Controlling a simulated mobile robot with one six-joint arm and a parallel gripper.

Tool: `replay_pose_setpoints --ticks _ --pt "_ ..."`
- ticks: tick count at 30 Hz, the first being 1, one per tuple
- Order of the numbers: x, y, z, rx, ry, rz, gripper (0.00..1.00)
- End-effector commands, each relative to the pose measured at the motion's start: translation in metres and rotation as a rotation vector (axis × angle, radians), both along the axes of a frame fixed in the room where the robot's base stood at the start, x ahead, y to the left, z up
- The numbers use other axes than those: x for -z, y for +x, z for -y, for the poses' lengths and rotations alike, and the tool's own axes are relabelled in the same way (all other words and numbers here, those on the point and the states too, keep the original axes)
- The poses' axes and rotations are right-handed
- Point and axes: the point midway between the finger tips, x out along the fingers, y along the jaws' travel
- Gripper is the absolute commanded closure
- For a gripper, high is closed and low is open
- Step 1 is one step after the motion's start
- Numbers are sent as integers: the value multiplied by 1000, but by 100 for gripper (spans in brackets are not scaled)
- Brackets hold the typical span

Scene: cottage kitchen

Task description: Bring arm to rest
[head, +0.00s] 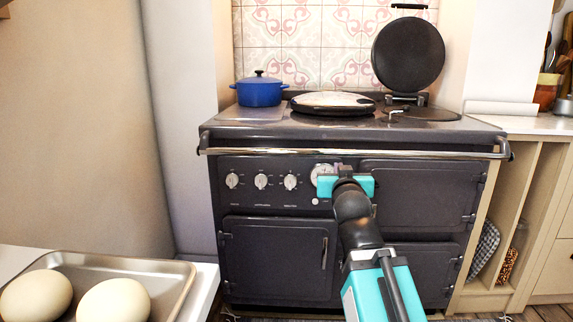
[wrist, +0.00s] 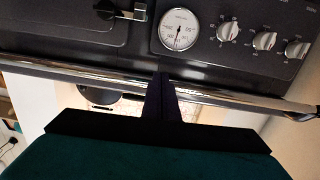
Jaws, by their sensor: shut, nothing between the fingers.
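My arm reaches forward in the head view, toward the front of a dark range cooker (head: 275,257). My gripper (head: 345,184) has a teal body and is in front of the cooker's control panel, near its round gauge. In the wrist view the dark fingers of the gripper (wrist: 162,88) are together and empty, in front of the chrome rail (wrist: 215,97). The gauge (wrist: 179,29) and several knobs show beyond. I cannot tell whether the fingers touch the rail.
A blue pot (head: 259,92) stands on the cooker's left. One round hob lid (head: 333,101) is down and the right lid (head: 408,54) is raised. At lower left, a metal tray (head: 177,285) holds two pale round items on a white counter (head: 205,290). Open shelving stands at right.

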Motion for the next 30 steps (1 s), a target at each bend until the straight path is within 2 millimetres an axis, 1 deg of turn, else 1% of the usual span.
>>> replay_pose_setpoints --ticks 1,6,14,21,23,30 --pt "7 5 1 3 -1 -37 100" --pt "49 14 4 10 -3 -153 100" --pt "114 18 9 20 -4 -332 100" --pt "173 9 14 27 -6 -496 100" --pt "187 5 15 28 -5 -537 100" --pt "242 -18 19 33 -5 -701 100"
